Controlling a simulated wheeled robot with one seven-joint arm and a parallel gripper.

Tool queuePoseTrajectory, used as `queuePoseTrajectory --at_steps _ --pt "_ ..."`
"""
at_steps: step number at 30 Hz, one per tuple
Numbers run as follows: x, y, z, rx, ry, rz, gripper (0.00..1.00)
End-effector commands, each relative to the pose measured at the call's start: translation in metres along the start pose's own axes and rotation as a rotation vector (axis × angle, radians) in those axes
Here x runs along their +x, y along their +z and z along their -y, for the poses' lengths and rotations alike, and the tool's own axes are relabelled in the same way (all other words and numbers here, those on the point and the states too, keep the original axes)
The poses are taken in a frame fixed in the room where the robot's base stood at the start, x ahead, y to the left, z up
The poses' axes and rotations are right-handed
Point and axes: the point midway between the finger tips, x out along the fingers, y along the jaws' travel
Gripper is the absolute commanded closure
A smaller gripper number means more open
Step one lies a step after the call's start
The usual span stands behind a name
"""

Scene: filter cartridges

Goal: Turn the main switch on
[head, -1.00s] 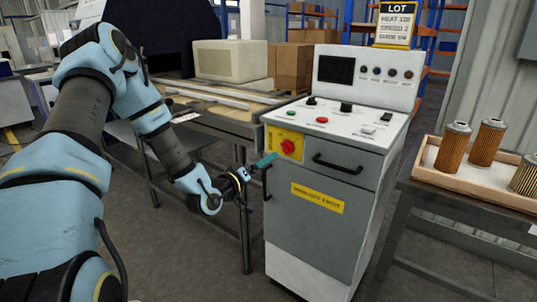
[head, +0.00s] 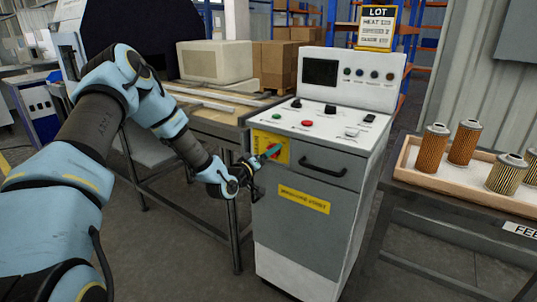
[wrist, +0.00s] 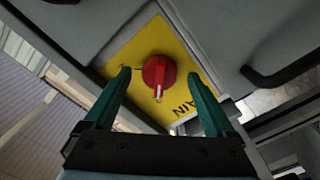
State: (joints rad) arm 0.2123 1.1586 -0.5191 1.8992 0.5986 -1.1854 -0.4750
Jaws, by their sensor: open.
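The main switch (wrist: 158,74) is a red rotary knob on a yellow plate (wrist: 196,62) on the front of the grey control cabinet (head: 300,232). In the wrist view its pale pointer mark aims down toward my gripper, and part of the word "MAIN" shows on the plate. My gripper (wrist: 160,88) is open, with one green finger on each side of the knob in the picture. I cannot tell whether the fingers touch it. In the head view my gripper (head: 270,152) is in front of the plate and hides most of the knob.
A black drawer handle (head: 323,170) sticks out right of the plate. The cabinet top carries buttons and small switches, with a screen panel (head: 350,76) behind. A tray (head: 408,152) of filter cartridges stands on a table at right. A workbench (head: 222,128) is at left.

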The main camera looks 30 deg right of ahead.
Motion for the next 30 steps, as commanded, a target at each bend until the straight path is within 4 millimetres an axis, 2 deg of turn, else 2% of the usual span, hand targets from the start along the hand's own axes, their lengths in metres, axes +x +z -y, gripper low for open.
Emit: queuePoseTrajectory --at_steps 2,5,25,30 --pt "-0.0001 0.0000 0.0000 0.000 0.000 0.000 0.10" --pt "-0.0003 -0.0001 0.0000 0.001 0.000 0.000 0.20" --pt "-0.0005 -0.0003 0.0001 0.001 0.000 0.000 0.96" --pt "-0.0005 0.0001 0.0005 0.010 0.000 0.000 0.96"
